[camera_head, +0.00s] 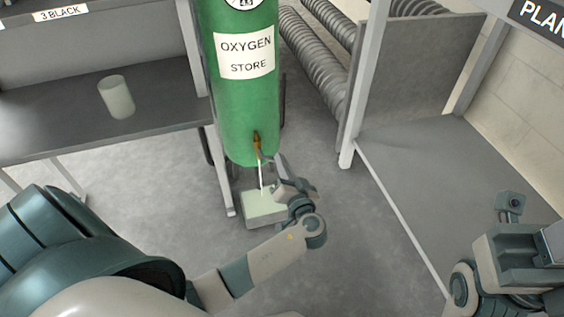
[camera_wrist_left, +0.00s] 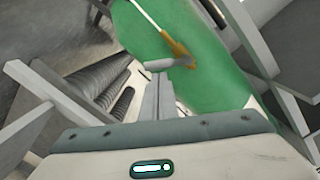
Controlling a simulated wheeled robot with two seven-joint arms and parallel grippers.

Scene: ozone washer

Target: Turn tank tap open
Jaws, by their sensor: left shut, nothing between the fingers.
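The green tank (camera_head: 241,110) labelled OXYGEN STORE stands upright at top centre. Its brass tap (camera_head: 257,140) is low on its front; it also shows in the left wrist view (camera_wrist_left: 176,48) with a grey lever (camera_wrist_left: 168,64) on it. A thin white line, like a stream or a tube, runs down from the tap toward a box with a pale green top (camera_head: 262,203). My left gripper (camera_head: 279,165) is shut and empty, close beside the tap's right side. In the left wrist view its fingers (camera_wrist_left: 158,92) end near the lever; contact is unclear. My right gripper (camera_head: 510,207) is at the right edge, its jaws unclear.
A dark table (camera_head: 60,115) with a translucent cup (camera_head: 117,97) stands left of the tank. A grey bench (camera_head: 450,175) with a post (camera_head: 362,90) is on the right. Ribbed pipes (camera_head: 315,60) lie behind. The floor (camera_head: 345,225) in front is clear.

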